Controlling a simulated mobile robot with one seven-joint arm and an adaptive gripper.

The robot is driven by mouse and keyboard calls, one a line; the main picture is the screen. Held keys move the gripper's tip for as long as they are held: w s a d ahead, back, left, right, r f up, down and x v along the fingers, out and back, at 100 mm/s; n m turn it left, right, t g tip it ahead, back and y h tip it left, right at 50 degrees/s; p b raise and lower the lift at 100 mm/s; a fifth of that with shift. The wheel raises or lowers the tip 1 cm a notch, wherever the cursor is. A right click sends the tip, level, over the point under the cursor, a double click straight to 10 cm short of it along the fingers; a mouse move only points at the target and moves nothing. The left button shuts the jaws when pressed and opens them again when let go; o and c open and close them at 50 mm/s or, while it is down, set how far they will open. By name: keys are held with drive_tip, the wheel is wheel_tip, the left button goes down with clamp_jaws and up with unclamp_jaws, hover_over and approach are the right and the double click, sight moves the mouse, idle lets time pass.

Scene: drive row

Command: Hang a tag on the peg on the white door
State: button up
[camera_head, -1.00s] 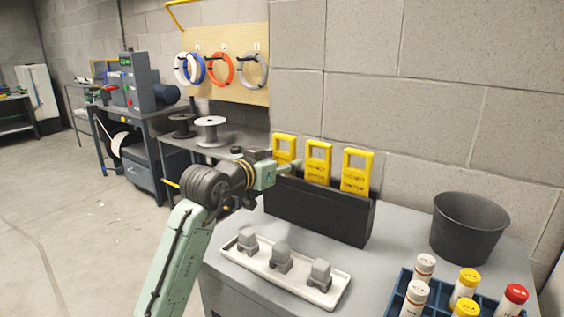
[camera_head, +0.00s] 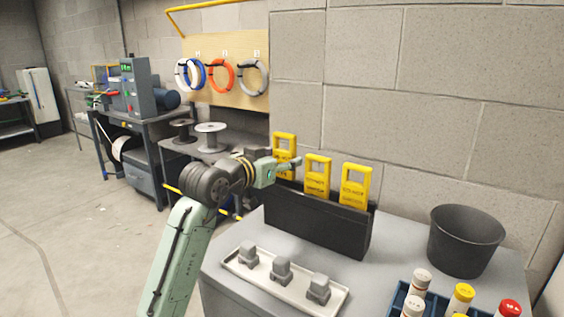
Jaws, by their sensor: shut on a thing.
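Three yellow tags with a hole at the top stand in a row at a black rack (camera_head: 318,228). My gripper (camera_head: 287,164) is shut on the left tag (camera_head: 286,153), which is upright and sits higher than the others. Its lower end is partly hidden by the gripper and rack, so I cannot tell whether it is clear of the rack. The middle tag (camera_head: 317,177) and right tag (camera_head: 355,188) stand in the rack. A white door-like panel (camera_head: 41,95) shows at the far left; no peg can be made out on it.
On the grey table are a white tray (camera_head: 250,266) with three grey blocks, a dark bucket (camera_head: 466,240) and a blue crate (camera_head: 400,298) of capped tubes. A workbench with spools (camera_head: 211,135) stands behind left. Open floor (camera_head: 75,220) lies left.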

drive_tip(key=shift+r, duration=0.45)
drive_tip(key=v, duration=0.8)
drive_tip(key=shift+r, duration=0.3)
drive_tip(key=shift+s, duration=0.1)
